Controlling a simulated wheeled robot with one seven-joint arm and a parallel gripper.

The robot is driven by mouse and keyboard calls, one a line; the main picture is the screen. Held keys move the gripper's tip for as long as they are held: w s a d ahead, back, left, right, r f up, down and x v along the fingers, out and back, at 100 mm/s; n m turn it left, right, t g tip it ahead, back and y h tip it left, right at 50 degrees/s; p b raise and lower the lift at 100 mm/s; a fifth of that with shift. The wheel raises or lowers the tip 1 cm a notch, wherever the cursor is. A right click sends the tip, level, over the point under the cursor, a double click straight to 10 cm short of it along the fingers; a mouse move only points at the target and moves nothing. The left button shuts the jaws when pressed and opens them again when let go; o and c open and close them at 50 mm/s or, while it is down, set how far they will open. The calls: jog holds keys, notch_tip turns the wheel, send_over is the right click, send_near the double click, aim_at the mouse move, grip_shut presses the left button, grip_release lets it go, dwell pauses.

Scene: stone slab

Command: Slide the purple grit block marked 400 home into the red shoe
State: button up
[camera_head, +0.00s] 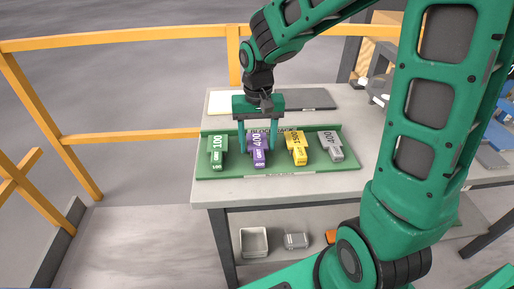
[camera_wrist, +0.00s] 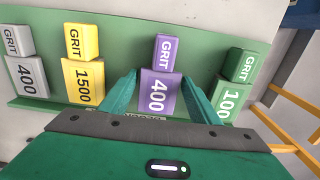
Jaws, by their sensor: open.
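The purple grit block (camera_head: 259,150) marked 400 lies on a green tray (camera_head: 215,172) on the grey table. It also shows in the wrist view (camera_wrist: 159,92), with its number facing up. My gripper (camera_head: 259,148) is open, pointing down, with one finger on each side of the purple block. In the wrist view its fingers (camera_wrist: 160,95) flank the block, and I cannot tell whether they touch it. The red shoe is not seen in either view.
On the same tray stand a green block (camera_head: 217,150) marked 100, a yellow block (camera_head: 297,149) marked 1500 and a grey block (camera_head: 331,147) marked 400. A dark grey slab (camera_head: 308,99) lies behind. A yellow railing (camera_head: 130,136) runs at the left.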

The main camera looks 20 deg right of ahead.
jog(key=c, duration=1)
jog(key=shift+c, duration=0.3)
jog(key=shift+r, duration=0.15)
